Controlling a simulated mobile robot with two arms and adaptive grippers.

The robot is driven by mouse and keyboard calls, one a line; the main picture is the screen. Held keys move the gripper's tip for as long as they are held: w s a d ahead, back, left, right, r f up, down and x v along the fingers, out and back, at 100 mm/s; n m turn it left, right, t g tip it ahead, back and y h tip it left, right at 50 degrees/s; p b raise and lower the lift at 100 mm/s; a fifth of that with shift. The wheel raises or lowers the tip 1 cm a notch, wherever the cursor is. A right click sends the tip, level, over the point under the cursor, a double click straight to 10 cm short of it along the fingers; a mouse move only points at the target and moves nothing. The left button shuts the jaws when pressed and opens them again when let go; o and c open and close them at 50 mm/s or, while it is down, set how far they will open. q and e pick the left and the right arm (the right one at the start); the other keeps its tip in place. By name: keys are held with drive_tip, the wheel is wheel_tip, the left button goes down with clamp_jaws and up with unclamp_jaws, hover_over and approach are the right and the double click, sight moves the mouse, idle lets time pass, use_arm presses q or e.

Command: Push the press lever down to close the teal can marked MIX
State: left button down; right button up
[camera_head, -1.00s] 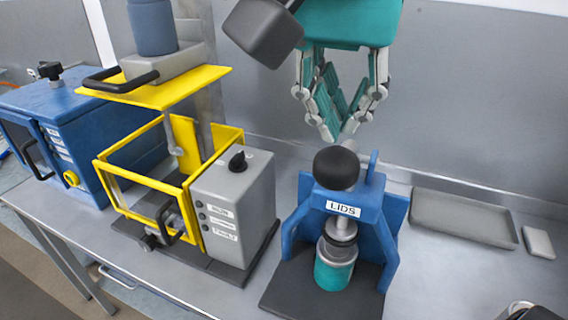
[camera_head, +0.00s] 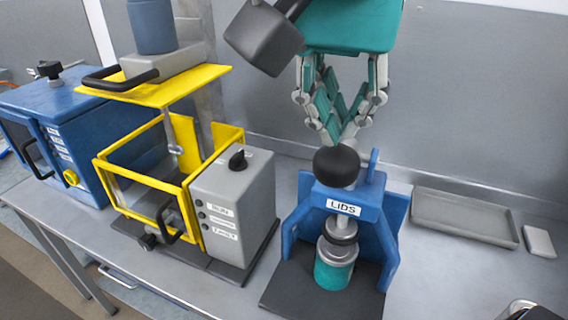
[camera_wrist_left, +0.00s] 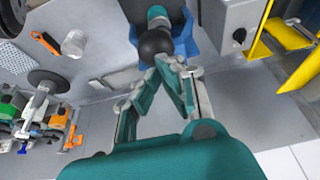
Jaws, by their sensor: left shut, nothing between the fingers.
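The blue press labelled LIDS (camera_head: 369,208) stands on a dark base on the bench. Its round black knob (camera_head: 337,167) is on top, on a short shaft. Under the press head stands the teal can (camera_head: 333,275), upright, with a grey and dark top; no MIX marking is readable. My left gripper (camera_head: 340,143) is shut and empty, its fingertips just above and behind the knob; I cannot tell if they touch. In the left wrist view the fingertips (camera_wrist_left: 172,63) are close to the black knob (camera_wrist_left: 157,40). My right gripper is not in view.
A yellow-framed machine (camera_head: 187,185) with a grey control box (camera_head: 236,200) stands left of the press. A blue cabinet (camera_head: 75,130) is farther left. A grey tray (camera_head: 465,217) and a small pale block (camera_head: 539,242) lie right of it.

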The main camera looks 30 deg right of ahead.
sight(330, 176)
use_arm(q)
drive_tip(key=shift+f+b, duration=0.35)
drive_tip(key=shift+f, duration=0.5)
drive_tip(key=shift+s+a+f, duration=0.1)
drive_tip(key=shift+a+f, duration=0.05)
drive_tip(key=shift+f, duration=0.1)
drive_tip(key=shift+s+a+f+b, duration=0.15)
drive_tip(key=shift+f+b, duration=0.3)
drive_tip(key=shift+s+a+f+b, duration=0.1)
drive_tip(key=shift+a+f+b, duration=0.05)
drive_tip(key=shift+f+b, duration=0.25)
drive_tip(key=shift+f, duration=0.1)
drive_tip(key=shift+s+a+f+b, duration=0.15)
drive_tip(key=shift+f+b, duration=0.25)
drive_tip(key=shift+f, duration=0.05)
drive_tip(key=shift+s+a+f+b, duration=0.1)
drive_tip(key=shift+a+f+b, duration=0.05)
drive_tip(key=shift+f+b, duration=0.25)
